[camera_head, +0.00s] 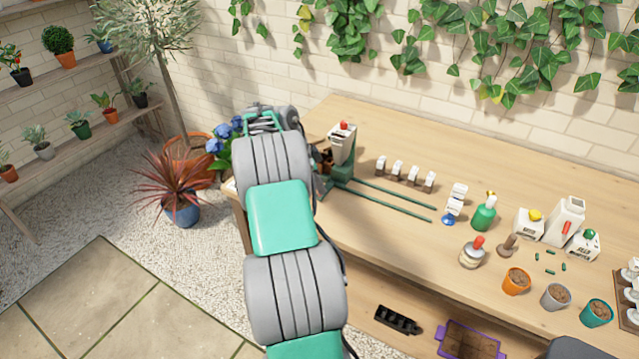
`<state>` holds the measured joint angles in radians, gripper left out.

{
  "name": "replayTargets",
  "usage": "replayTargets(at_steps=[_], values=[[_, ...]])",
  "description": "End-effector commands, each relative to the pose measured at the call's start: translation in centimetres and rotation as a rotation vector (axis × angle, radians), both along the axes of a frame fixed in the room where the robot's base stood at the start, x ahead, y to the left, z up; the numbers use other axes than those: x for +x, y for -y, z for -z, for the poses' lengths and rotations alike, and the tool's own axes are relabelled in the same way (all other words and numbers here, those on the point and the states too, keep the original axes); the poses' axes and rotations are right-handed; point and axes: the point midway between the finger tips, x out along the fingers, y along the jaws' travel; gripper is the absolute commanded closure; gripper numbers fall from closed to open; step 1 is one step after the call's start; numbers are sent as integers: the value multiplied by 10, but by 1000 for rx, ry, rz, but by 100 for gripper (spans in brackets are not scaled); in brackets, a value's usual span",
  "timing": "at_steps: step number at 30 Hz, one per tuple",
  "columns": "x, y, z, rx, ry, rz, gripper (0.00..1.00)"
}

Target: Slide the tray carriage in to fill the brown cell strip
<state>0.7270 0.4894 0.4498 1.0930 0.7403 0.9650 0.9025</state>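A pale dispenser (342,143) with a red knob stands on a green stand at the left end of the wooden bench. Two parallel green rails (395,201) run from it to the right, and they look bare. Small dark and brown parts (326,158) show at the dispenser's lower left, beside my arm. I cannot tell whether they belong to the brown cell strip, the tray carriage or my gripper. My arm rises through the middle of the view and hides the bench's left end. My gripper's fingers cannot be made out behind it.
Several small white-and-brown blocks (405,172) stand in a row behind the rails. A green bottle (484,216), white containers (565,221) and pots (516,281) stand to the right. A black cell strip (397,320) and a purple crate (441,333) sit below the bench's front edge.

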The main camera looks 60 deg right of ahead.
Motion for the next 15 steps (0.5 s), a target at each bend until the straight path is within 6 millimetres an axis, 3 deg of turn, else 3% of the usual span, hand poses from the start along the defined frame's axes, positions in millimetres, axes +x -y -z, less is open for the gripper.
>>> replayTargets(at_steps=[7,15], values=[[0,0,0,1,1,1,56],[-1,0,-3,1,0,4,56]])
